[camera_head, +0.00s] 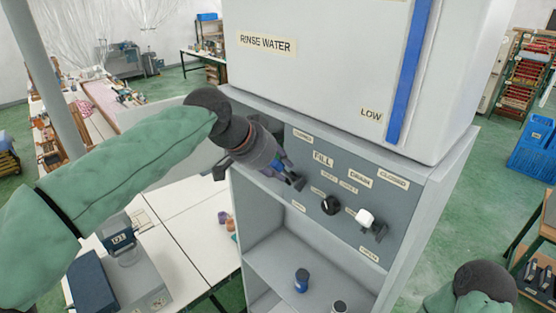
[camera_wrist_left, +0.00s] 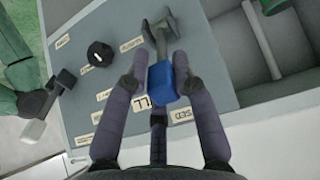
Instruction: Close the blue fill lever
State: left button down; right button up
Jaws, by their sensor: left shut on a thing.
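In the left wrist view the fill lever's blue handle (camera_wrist_left: 161,80) lies between my left gripper's (camera_wrist_left: 158,72) fingers, which are shut on it. Its grey shaft runs up the picture to a dark pivot on the grey panel (camera_wrist_left: 225,50). The blue end is near the partly covered FILL label and the CLOSED label (camera_wrist_left: 185,115); an OPEN label (camera_wrist_left: 131,44) lies beside the shaft. In the head view my left gripper (camera_head: 290,174) reaches the panel left of the FILL label (camera_head: 323,159) and mostly hides the lever. My right gripper is not in view.
A black knob (camera_head: 330,205) and the white-handled drain lever (camera_head: 366,217) are on the panel to the right. The RINSE WATER tank (camera_head: 330,60) stands above. Small jars (camera_head: 301,280) stand on the shelf below.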

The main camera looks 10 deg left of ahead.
pick_arm(q)
jog(key=shift+w+a+r, duration=0.1)
jog(key=shift+w+r, duration=0.05)
jog(key=shift+r, duration=0.2)
jog(key=c, duration=1.3)
grip_release()
jog(key=shift+c, duration=0.2)
jog(key=shift+o, duration=1.1)
jog(key=shift+w, duration=0.1)
jog(key=shift+w+f, duration=0.15)
jog(key=shift+w, duration=0.05)
jog(key=shift+s+a+r, duration=0.15)
jog(key=shift+s+r, duration=0.25)
jog(key=v, duration=1)
jog(key=shift+r, duration=0.4)
jog(key=shift+a, duration=0.1)
